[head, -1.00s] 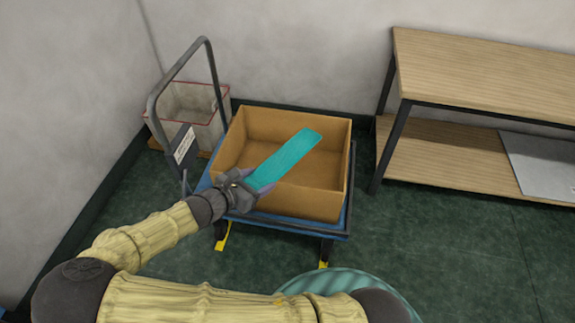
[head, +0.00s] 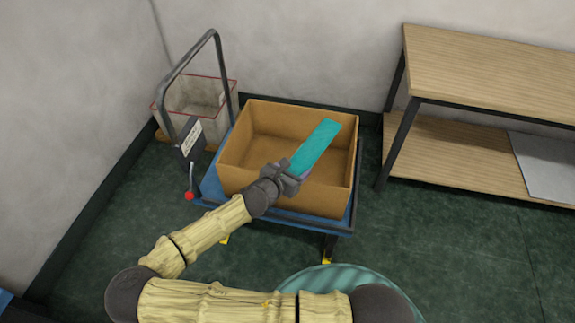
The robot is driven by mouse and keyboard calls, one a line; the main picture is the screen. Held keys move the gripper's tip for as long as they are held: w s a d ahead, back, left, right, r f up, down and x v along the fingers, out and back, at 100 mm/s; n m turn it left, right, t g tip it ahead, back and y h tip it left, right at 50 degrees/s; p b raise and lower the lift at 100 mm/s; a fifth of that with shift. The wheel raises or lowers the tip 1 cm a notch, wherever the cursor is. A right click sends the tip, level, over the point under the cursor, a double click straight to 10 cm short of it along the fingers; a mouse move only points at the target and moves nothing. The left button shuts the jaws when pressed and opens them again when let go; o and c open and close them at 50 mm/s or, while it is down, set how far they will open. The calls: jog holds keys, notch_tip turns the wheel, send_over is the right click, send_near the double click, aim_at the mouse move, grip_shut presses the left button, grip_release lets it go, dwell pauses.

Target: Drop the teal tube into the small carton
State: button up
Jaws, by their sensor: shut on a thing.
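The teal tube (head: 317,145) is a long flat-looking teal piece. My gripper (head: 290,175) is shut on its near end, and the tube points away and up to the right. The tube shows over the right part of the open carton (head: 236,160), a brown box with an open top. My gripper is at the carton's near wall in the picture; the height of the tube above the carton is hard to tell. The carton's visible floor looks empty; part of it is hidden behind the tube and gripper.
The carton stands on a blue platform cart (head: 212,188) with a dark upright handle (head: 215,75). A whitish bin with a red rim (head: 186,97) stands behind the handle. A wooden two-tier bench (head: 490,80) is at the right.

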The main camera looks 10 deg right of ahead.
aim_at(306, 159)
jog(key=w+d+n+y, duration=0.1)
jog(key=w+d+r+n+t+y, duration=0.1)
jog(key=d, duration=0.1)
jog(key=w+d+n+t+y, duration=0.1)
jog(key=shift+d+r, duration=0.15)
jog(key=shift+r, duration=0.15)
jog(key=shift+w+d+r+n+t+y, duration=0.15)
jog(key=shift+w+r+n+t+y, duration=0.2)
jog(key=shift+r+n+y, duration=0.3)
jog(key=shift+w+r+n+y, duration=0.1)
jog(key=shift+n+y, duration=0.25)
jog(key=shift+y, duration=0.1)
jog(key=shift+a, duration=0.2)
